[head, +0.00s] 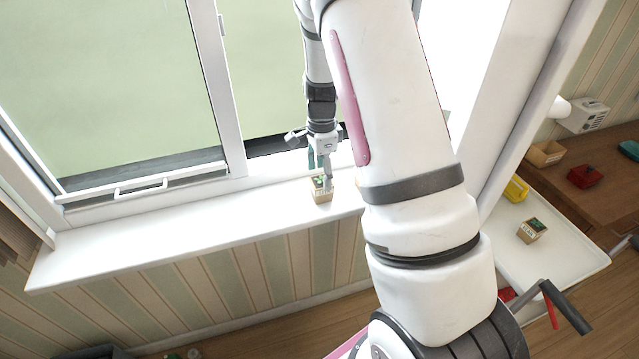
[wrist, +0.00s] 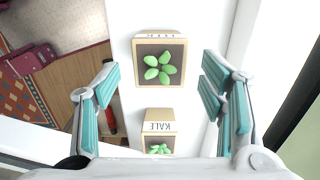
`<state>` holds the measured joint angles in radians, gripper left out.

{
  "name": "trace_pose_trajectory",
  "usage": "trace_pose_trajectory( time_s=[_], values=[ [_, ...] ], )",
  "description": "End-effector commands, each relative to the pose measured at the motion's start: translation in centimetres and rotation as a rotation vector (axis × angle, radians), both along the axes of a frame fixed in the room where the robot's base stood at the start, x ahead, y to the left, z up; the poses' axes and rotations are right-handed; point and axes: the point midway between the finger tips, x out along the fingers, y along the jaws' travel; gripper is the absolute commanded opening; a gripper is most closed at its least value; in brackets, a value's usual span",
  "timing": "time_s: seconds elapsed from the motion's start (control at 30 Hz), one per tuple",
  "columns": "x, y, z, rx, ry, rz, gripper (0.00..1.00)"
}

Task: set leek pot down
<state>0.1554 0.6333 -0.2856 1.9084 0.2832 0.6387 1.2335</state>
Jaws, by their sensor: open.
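My gripper (head: 322,172) is low over the white window sill, its teal fingers spread. In the wrist view a square tan pot (wrist: 137,74) with dark soil and green leaves sits between the open fingers, with clear gaps on both sides. Its label is too foreshortened to read, so I cannot confirm that it is the leek pot. A second tan pot, labelled KALE (wrist: 159,127), stands close to it, nearer the gripper's palm. In the head view a small labelled tan pot (head: 322,197) shows on the sill under the fingers; my arm hides the sill to its right.
The window sill (head: 150,235) is bare to the left, below the window frame. At the right, a white tray (head: 500,262) holds another small pot (head: 532,230) and a yellow object (head: 516,189). A wooden desk (head: 570,185) with a red item (head: 585,177) stands behind.

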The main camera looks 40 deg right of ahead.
Motion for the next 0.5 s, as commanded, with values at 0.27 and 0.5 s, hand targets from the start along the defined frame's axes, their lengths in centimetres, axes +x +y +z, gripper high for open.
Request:
trace_pose_trajectory(
  time_s=[0.27,0.5],
  values=[
    [0.2,0.0,5.0,-0.001,-0.004,0.002,0.64],
    [0.0,0.3,7.1,0.002,-0.007,0.017,0.64]
  ],
)
